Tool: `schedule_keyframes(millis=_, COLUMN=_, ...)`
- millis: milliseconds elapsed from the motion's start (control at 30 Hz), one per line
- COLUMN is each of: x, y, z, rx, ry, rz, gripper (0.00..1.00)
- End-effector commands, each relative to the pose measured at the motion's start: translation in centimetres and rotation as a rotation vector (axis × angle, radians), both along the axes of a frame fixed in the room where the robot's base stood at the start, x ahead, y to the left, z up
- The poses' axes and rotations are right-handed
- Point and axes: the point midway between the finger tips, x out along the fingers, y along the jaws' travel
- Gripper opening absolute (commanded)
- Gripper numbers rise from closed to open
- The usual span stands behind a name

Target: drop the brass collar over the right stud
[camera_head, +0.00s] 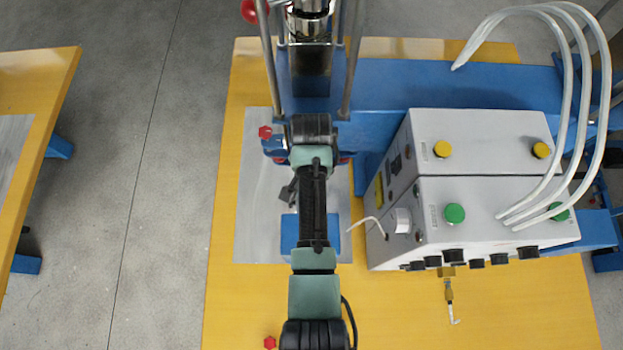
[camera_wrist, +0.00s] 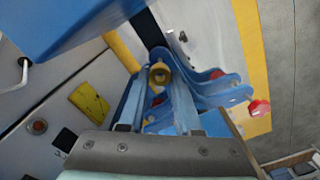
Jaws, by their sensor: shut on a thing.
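The brass collar (camera_wrist: 159,72) shows in the wrist view as a small yellow ring between the tips of my gripper (camera_wrist: 158,82). My gripper is shut on it. Just beyond and to the right is a blue bracket (camera_wrist: 222,88) of the fixture with a red knob (camera_wrist: 258,107). I cannot make out the right stud, nor whether the collar touches anything below. In the head view my arm covers the gripper and collar; part of the blue fixture (camera_head: 274,146) shows left of the arm.
A white control box (camera_head: 480,190) with coloured buttons and hoses stands close on the right. Upright metal rods (camera_head: 270,60) of the blue press stand at the back. A blue block (camera_head: 289,232) sits on the grey plate (camera_head: 255,205).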

Motion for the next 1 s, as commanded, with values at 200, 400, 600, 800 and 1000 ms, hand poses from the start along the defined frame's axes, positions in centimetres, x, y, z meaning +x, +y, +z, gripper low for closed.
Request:
schedule_keyframes(millis=200, x=0.0, y=0.0, z=-0.1, rx=0.0, ry=0.0, rz=0.0, gripper=0.0)
schedule_keyframes(millis=400, x=0.0, y=0.0, z=-0.9, rx=0.0, ry=0.0, rz=0.0, gripper=0.0)
schedule_keyframes(millis=600, x=0.0, y=0.0, z=-1.7, rx=0.0, ry=-0.001, rz=0.0, gripper=0.0)
schedule_keyframes(millis=800, x=0.0, y=0.0, z=-2.0, rx=-0.001, ry=-0.001, rz=0.0, gripper=0.0)
schedule_keyframes(millis=1000, x=0.0, y=0.0, z=-2.0, rx=0.0, ry=0.0, rz=0.0, gripper=0.0)
